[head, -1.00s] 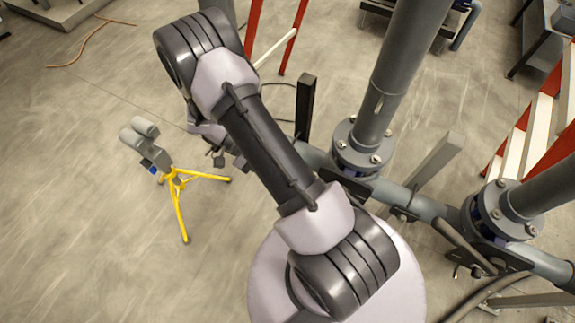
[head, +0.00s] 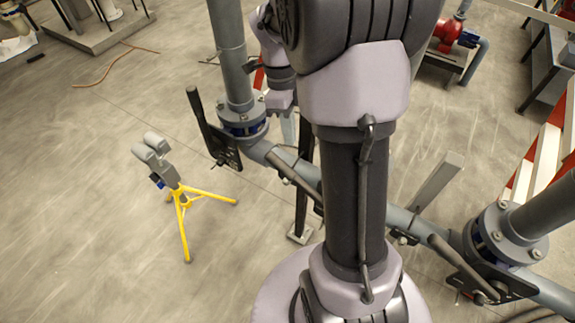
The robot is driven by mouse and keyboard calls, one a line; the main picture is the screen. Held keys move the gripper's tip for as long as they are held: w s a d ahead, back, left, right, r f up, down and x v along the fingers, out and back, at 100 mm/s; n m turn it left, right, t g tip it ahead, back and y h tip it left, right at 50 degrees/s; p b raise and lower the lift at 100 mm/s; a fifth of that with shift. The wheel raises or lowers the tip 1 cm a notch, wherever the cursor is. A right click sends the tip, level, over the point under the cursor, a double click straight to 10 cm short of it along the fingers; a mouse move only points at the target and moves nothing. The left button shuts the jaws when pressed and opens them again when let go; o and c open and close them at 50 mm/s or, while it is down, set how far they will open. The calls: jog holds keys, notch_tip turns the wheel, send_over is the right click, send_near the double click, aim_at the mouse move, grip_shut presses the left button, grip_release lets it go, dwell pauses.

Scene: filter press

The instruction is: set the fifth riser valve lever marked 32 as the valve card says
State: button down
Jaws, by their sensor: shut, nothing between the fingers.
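A dark valve lever (head: 200,118) stands up, tilted, beside the left riser (head: 228,50), at the blue-ringed flange (head: 243,122). Another lever (head: 455,260) lies slanted at the right riser flange (head: 497,237). A grey bar (head: 292,170), perhaps a third lever, lies along the header pipe (head: 400,218), partly behind my arm. I cannot read any number on the levers, so I cannot tell which is marked 32. No valve card shows. My arm crosses the middle of the head view, and its wrist is near the left riser. My gripper's fingers are not visible.
A yellow tripod (head: 183,205) with a grey head stands on open floor at the left. A dark post (head: 303,190) stands just left of my arm. A grey upright (head: 436,182) and a red-and-white barrier (head: 535,150) are at the right.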

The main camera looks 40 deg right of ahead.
notch_tip(320, 180, up, 3)
jog(key=d+m+t, duration=0.1)
jog(key=m, duration=0.2)
send_over(272, 163)
jog(key=s+d, duration=0.4)
jog(key=shift+t, duration=0.3)
notch_tip(272, 163, down, 10)
jog(key=shift+w+r, duration=0.1)
jog(key=shift+w, duration=0.05)
jog(key=w+f, duration=0.1)
jog(key=w+a+f, duration=0.1)
jog(key=shift+f, duration=0.35)
jog(key=shift+s+a+f, duration=0.1)
jog(key=shift+f, duration=0.05)
jog(key=shift+f, duration=0.15)
jog(key=w+f+g+b, duration=0.1)
jog(key=f, duration=0.1)
jog(key=w+a+f+g+b, duration=0.1)
jog(key=f, duration=0.1)
jog(key=w+f+h+b, duration=0.1)
jog(key=w+f, duration=0.1)
jog(key=shift+a+f+g, duration=0.2)
jog(key=shift+a+g, duration=0.05)
jog(key=shift+g, duration=0.15)
jog(key=f+b, duration=0.3)
jog(key=w+f+b, duration=0.1)
jog(key=f+b, duration=0.1)
jog(key=shift+w+a, duration=0.1)
jog(key=shift+a, duration=0.25)
